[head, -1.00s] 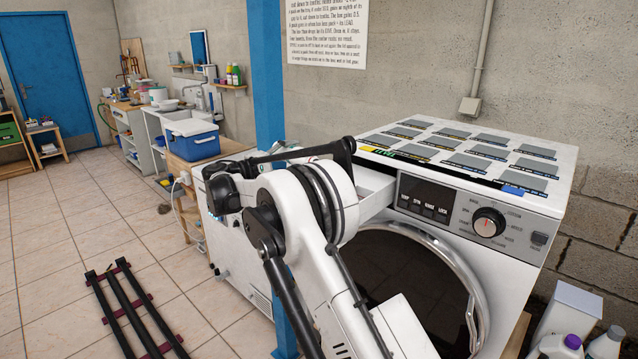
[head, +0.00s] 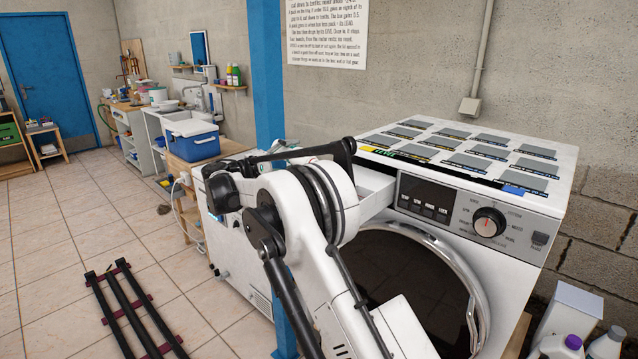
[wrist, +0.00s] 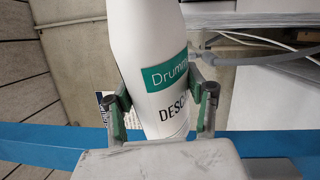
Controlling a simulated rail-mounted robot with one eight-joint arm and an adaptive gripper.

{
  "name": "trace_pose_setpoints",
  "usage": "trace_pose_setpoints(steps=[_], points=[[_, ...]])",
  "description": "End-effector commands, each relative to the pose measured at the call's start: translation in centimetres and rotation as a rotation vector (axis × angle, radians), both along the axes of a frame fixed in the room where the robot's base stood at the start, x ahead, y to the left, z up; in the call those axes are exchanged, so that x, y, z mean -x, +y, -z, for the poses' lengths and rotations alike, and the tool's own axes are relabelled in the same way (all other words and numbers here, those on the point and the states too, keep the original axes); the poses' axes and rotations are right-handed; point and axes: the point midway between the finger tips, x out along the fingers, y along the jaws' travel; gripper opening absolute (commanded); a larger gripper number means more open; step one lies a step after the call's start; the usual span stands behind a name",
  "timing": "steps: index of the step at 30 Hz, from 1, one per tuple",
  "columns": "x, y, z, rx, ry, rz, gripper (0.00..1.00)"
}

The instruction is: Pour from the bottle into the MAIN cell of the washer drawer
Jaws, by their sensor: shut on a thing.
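In the wrist view my gripper (wrist: 160,110) is shut on a white bottle (wrist: 140,45) with a green label band reading "Drumm" and dark letters "DESC". The bottle's far end runs out of the top of the frame, so its mouth is hidden. In the head view my arm covers the gripper and the bottle. The washer (head: 470,215) stands at the right. Its drawer (head: 373,190) is pulled out at the front left and partly hidden behind my arm. The drawer's cells, including the MAIN cell, cannot be made out.
Labelled panels (head: 465,150) cover the washer top. White containers (head: 572,310) stand at the lower right. A blue post (head: 268,80) rises behind my arm. A blue cooler (head: 193,138) sits on a bench at the left. The tiled floor (head: 90,220) is mostly clear.

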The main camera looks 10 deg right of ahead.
Motion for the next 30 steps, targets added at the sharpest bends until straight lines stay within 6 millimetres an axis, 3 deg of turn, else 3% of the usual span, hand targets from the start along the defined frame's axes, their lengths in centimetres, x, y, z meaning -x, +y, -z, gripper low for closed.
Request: trace_pose_setpoints(steps=[30], points=[[0.01, 0.00, -0.14, -0.013, -0.033, 0.000, 0.12]])
